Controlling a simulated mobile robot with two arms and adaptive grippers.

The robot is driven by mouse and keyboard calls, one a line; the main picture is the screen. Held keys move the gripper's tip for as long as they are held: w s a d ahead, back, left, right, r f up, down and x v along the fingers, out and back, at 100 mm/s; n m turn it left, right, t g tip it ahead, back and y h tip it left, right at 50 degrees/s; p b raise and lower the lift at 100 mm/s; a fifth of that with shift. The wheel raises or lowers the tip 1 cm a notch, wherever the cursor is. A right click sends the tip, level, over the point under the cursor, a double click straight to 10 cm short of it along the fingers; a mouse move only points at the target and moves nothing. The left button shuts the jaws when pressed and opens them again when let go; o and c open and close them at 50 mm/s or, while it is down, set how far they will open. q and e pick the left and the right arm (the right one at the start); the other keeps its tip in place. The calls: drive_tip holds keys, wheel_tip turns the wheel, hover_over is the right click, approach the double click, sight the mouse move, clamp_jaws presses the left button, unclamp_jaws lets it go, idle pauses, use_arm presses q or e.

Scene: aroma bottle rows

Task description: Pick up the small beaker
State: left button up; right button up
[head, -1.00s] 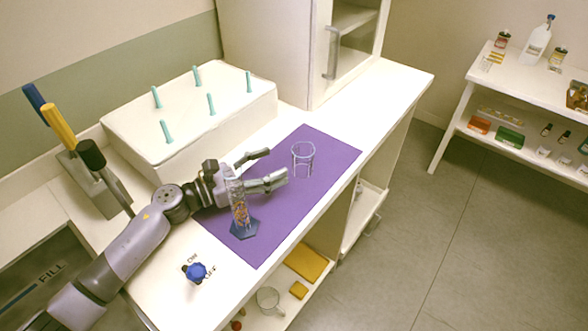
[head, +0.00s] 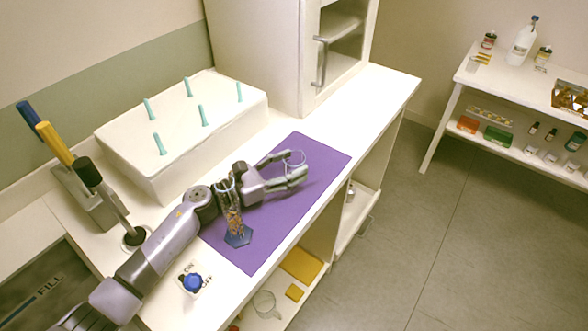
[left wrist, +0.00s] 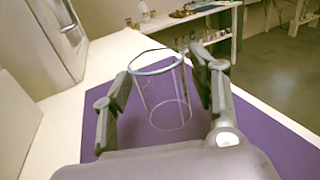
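The small beaker, clear glass with a bluish rim, stands upright on the purple mat (head: 262,222). In the left wrist view the beaker (left wrist: 163,95) is between the two fingers of my left gripper (left wrist: 160,100), with gaps on both sides. In the head view the left gripper (head: 287,168) reaches along the mat with its fingers spread around the beaker (head: 295,158), whose lower part is partly hidden by a finger. My right gripper is not in view.
A glass cylinder with a blue hexagonal base (head: 237,236) stands close beside my left wrist. A white box with teal pegs (head: 180,130) is behind the arm. A cabinet (head: 270,50) stands beyond the mat. A blue knob (head: 193,283) is at the front.

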use_arm(q)
drive_tip(key=c, duration=0.9)
drive_tip(key=shift+r, duration=0.15)
